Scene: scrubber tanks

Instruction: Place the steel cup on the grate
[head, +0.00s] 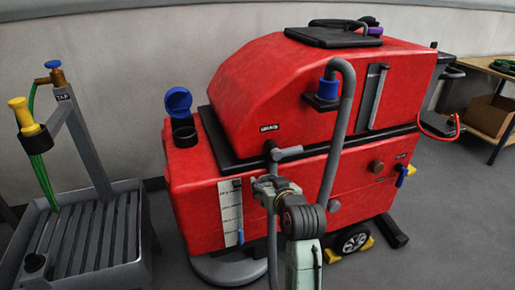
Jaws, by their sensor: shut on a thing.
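The grate (105,228) is the dark slatted top of the grey stand at the left. My gripper (262,185) is in front of the red machine's lower front, well to the right of the grate and apart from it. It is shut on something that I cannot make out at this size. It overlaps a grey vertical hose in the picture, and I cannot tell whether they touch. I cannot pick out the steel cup for sure. A small dark cup-like holder (35,266) shows at the grate's left front.
The red machine (290,110) fills the middle, with an open blue-lidded filler (180,102) and a looped grey hose (346,110). A tap post (84,140) with a yellow-topped holder (22,112) rises from the stand. A wooden bench (488,72) stands far right. Floor is clear at the right front.

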